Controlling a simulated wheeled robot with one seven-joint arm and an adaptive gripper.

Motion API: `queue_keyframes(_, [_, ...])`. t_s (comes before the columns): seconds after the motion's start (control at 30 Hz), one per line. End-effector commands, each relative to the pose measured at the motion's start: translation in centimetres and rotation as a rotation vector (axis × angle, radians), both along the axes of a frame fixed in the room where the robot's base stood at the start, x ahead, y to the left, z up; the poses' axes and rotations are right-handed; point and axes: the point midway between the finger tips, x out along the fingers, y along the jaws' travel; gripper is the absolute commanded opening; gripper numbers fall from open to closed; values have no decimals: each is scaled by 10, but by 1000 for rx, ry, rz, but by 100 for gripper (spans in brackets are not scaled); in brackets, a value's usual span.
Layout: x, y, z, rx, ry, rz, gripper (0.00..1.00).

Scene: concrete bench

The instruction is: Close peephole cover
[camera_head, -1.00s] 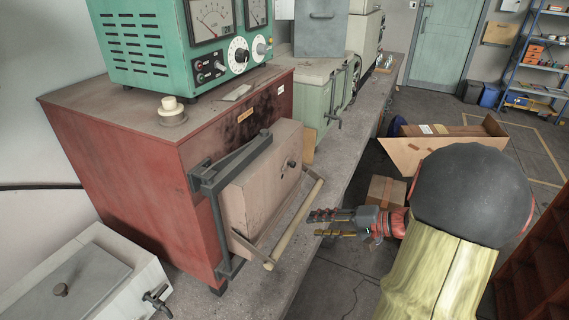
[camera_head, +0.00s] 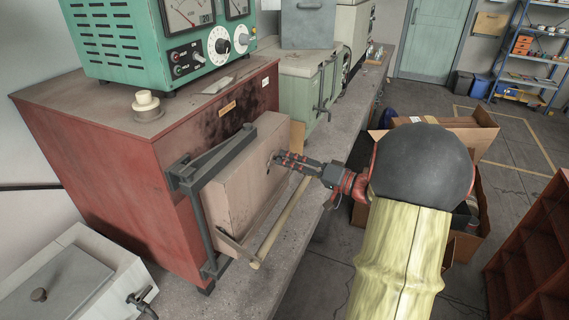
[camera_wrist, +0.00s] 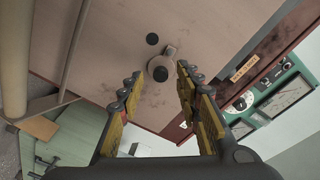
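The pale furnace door (camera_head: 238,192) stands on the front of the red furnace (camera_head: 110,150). My gripper (camera_head: 278,158) is at the upper right of the door and hides the cover in the head view. In the wrist view my gripper (camera_wrist: 159,76) is open, with one finger on each side of the cover and nothing held. I cannot tell whether a finger touches it.
A wooden handle bar (camera_head: 285,218) runs along the door's front, below my gripper. A dark metal hinge frame (camera_head: 205,205) is at the door's left. A green meter box (camera_head: 160,40) stands on the furnace. Open cardboard boxes (camera_head: 460,135) are on the floor at right.

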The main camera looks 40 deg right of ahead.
Motion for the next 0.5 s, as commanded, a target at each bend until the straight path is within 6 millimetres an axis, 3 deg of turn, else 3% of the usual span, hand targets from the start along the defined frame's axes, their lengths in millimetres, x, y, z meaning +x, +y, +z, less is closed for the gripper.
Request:
queue_keyframes(0.2, [16,5,0,0,1,1,34])
queue_keyframes(0.5, [17,5,1,0,0,0,33])
